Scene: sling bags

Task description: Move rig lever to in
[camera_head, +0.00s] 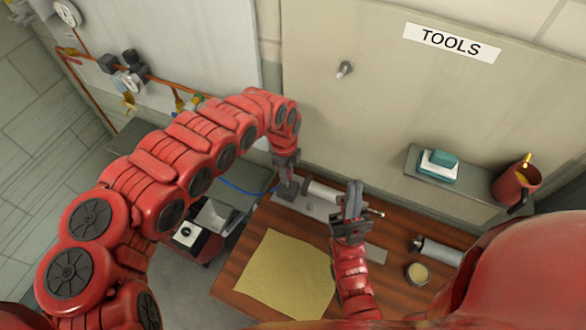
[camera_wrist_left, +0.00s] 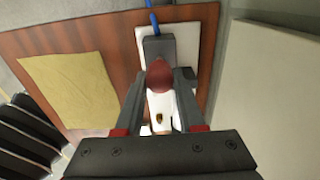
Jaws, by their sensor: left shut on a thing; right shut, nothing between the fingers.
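The rig is a pale plate (camera_head: 316,207) with a grey block (camera_head: 289,189) and a light cylinder, at the back of the wooden table. In the left wrist view I see the plate (camera_wrist_left: 207,40), the grey block (camera_wrist_left: 158,46) and a blue hose (camera_wrist_left: 153,18). My left gripper (camera_head: 286,160) is over the rig and shut on a red knob (camera_wrist_left: 159,75), which looks like the lever's end. The lever's shaft is mostly hidden. My right gripper (camera_head: 352,203) is shut and empty, right of the rig in the head view.
A yellow cloth (camera_head: 283,275) lies on the wooden table (camera_head: 240,262). A metal cylinder (camera_head: 437,250) and a small round tin (camera_head: 417,273) are to the right. A wall shelf (camera_head: 425,182) holds a teal-and-white item (camera_head: 438,166) and a red mug (camera_head: 512,187).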

